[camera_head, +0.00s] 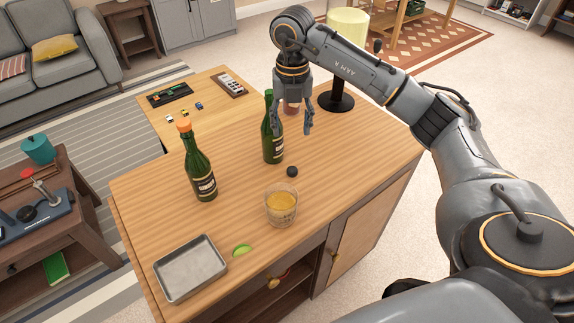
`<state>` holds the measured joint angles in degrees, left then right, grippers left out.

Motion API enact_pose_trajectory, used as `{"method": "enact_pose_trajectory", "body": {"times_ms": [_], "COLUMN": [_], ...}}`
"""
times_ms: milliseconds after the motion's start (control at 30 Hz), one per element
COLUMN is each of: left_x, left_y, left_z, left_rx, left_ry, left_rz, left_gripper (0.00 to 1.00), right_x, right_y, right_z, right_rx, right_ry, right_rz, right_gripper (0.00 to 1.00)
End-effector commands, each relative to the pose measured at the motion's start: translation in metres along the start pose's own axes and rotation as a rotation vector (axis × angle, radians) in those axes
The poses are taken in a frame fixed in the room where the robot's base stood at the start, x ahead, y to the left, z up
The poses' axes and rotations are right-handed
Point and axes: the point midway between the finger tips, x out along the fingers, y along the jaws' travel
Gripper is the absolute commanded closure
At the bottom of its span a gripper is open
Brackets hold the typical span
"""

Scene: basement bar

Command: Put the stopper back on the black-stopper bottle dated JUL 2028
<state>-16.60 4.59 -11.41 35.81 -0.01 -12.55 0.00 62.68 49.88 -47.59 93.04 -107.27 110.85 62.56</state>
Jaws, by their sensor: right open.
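A dark green bottle (273,140) with a dark label stands upright on the wooden counter, and no stopper shows on its neck. The date on its label is too small to read. A small black round stopper (292,171) lies on the counter just in front and to the right of it. A second green bottle (201,172) with an orange stopper (183,125) stands to the left. My right gripper (294,131) is open, fingers pointing down, beside the neck and upper body of the first bottle; I cannot tell whether it touches. My left gripper is not in view.
A glass of amber drink (281,207) stands in front of the black stopper. A lime wedge (242,250) and a metal tray (190,277) lie near the front edge. A lamp with a black base (336,101) stands behind the gripper. The counter's right side (350,150) is clear.

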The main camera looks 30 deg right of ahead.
Motion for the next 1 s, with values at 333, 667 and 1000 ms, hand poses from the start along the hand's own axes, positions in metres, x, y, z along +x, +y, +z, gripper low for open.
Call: {"method": "enact_pose_trajectory", "body": {"times_ms": [333,667,1000], "left_x": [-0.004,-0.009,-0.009], "left_y": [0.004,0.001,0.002], "left_z": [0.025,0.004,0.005], "left_rx": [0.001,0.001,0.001], "left_ry": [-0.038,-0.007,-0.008], "left_rz": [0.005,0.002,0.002], "left_gripper": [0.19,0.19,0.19], "right_x": [0.018,0.077,0.086], "right_y": [-0.001,0.0,0.0], "right_z": [-0.001,-0.001,0.0], "right_rx": [0.0,0.0,-0.001], "right_ry": [0.004,0.003,0.0], "right_rz": [-0.003,-0.001,0.0], "right_gripper": [0.46,0.46,0.46]}}
